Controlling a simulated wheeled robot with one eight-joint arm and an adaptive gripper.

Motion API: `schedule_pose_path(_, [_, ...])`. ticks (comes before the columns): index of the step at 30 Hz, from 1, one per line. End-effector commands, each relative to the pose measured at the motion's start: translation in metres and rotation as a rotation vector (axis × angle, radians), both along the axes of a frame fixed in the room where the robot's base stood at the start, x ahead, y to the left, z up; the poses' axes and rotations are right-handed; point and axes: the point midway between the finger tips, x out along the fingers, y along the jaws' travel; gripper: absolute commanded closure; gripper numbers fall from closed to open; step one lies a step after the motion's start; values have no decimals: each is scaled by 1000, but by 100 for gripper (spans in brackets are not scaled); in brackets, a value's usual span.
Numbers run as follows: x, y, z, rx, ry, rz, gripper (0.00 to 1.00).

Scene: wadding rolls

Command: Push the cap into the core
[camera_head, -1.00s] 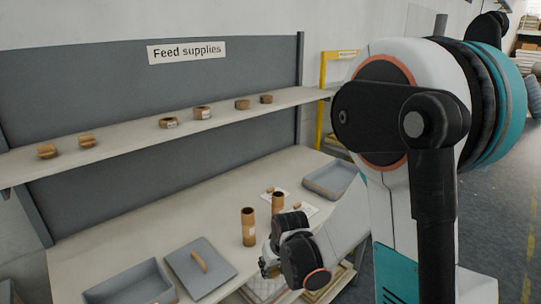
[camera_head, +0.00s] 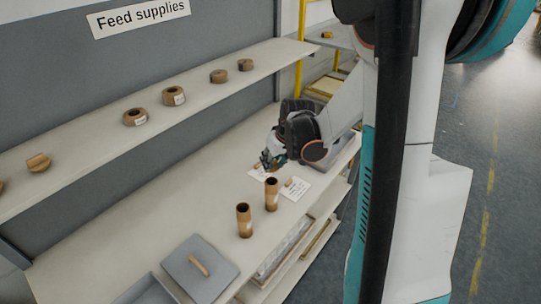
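Two brown cardboard cores stand upright on the lower shelf, the nearer core (camera_head: 244,222) and the farther core (camera_head: 271,196), both with dark open tops. A small brown cap (camera_head: 289,183) lies on a white card (camera_head: 296,190) just right of the farther core. A second white card (camera_head: 258,175) lies beyond the cores. My gripper (camera_head: 268,163) is low over this card, behind the cores and apart from them. Any cap there is hidden by my gripper. Its fingers are too small and dark to show whether they are open or hold something.
A grey lid (camera_head: 222,267) with a brown handle lies at the front of the lower shelf (camera_head: 120,245), beside a grey tray (camera_head: 150,292). Several brown rolls, including a labelled roll (camera_head: 174,96), sit on the upper shelf (camera_head: 100,142) above. My arm covers the right.

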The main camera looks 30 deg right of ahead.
Motion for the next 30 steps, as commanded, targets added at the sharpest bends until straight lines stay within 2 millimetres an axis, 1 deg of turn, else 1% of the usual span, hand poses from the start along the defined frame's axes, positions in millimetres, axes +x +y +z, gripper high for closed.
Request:
schedule_pose_path(15, [0,0,-48,0,0,0,79])
schedule_pose_path(20, [0,1,-54,0,0,0,79])
schedule_pose_path(30, [0,1,-53,0,0,0,79])
